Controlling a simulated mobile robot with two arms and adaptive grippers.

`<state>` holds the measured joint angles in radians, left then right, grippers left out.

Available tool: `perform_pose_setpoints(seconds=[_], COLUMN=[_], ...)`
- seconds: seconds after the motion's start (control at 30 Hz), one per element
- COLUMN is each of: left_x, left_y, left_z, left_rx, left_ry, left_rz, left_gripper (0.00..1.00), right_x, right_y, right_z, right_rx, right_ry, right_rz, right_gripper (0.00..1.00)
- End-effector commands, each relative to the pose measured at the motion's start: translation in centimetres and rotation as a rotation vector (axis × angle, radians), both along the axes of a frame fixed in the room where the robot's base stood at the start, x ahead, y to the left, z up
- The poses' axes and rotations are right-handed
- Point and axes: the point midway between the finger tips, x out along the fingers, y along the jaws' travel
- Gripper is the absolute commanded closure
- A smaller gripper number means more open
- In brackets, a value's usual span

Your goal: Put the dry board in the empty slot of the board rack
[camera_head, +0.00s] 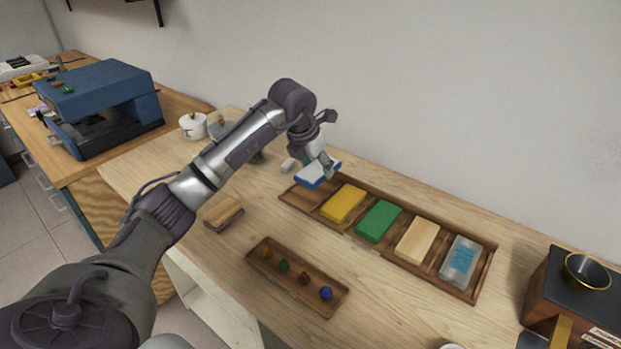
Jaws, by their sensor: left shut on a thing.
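My left gripper (308,160) reaches over the back of the bench and is shut on a flat blue-and-white block (318,176), which the fingers partly hide. The block is at the left end of a long wooden rack (294,197) with compartments in a row. I cannot tell whether the block touches the rack. The compartments to the right hold a yellow block (343,203), a green block (379,221), a pale wooden block (417,240) and a clear-and-blue block (461,262). The leftmost compartment shows bare wood. Nothing is clearly recognisable as a dry board. My right gripper is not in view.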

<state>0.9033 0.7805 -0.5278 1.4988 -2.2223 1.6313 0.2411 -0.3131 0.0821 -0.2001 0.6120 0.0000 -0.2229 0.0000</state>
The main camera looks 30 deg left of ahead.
Motion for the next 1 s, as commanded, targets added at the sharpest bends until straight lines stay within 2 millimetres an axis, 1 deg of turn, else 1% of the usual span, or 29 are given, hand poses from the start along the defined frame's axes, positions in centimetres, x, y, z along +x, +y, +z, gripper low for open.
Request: perform_pose_setpoints(seconds=[0.03, 0.1, 0.17, 0.27, 0.4, 0.5, 0.83, 0.87, 0.9, 0.97, 1.0], left_x=[-0.5, -0.8, -0.9, -1.0, -1.0, -1.0, -0.9, -0.9, -0.9, -1.0, -1.0], left_y=[0.6, 1.0, 1.2, 1.3, 1.3, 1.3, 1.3, 1.3, 1.3, 1.3, 1.3], left_z=[-0.4, -0.7, -0.9, -2.0, -4.0, -4.8, -5.2, -5.1, -5.1, -5.1, -5.1], left_rx=[0.0, -0.001, -0.001, -0.001, -0.002, -0.002, -0.001, -0.001, -0.001, -0.001, -0.001], left_ry=[0.002, 0.001, 0.0, 0.003, 0.002, 0.001, -0.001, -0.001, 0.0, 0.0, 0.0], left_rz=[0.001, 0.001, 0.0, -0.002, -0.001, -0.001, 0.0, 0.0, 0.0, 0.0, 0.0], left_gripper=[0.82, 0.82, 0.82, 0.82, 0.82, 0.82, 0.82, 0.35, 0.29, 0.19, 0.15], right_x=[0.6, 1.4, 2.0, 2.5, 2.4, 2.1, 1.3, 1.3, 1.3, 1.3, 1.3], right_y=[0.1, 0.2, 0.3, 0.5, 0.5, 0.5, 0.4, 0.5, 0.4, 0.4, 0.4], right_z=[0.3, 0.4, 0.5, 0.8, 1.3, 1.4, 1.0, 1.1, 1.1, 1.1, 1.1], right_rx=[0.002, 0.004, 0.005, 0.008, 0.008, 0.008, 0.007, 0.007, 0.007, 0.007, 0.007], right_ry=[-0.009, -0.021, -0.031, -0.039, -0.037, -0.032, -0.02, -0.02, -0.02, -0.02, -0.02], right_rz=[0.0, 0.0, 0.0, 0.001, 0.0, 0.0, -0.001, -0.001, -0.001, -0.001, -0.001], right_gripper=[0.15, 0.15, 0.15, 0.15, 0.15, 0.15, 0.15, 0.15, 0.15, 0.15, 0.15])
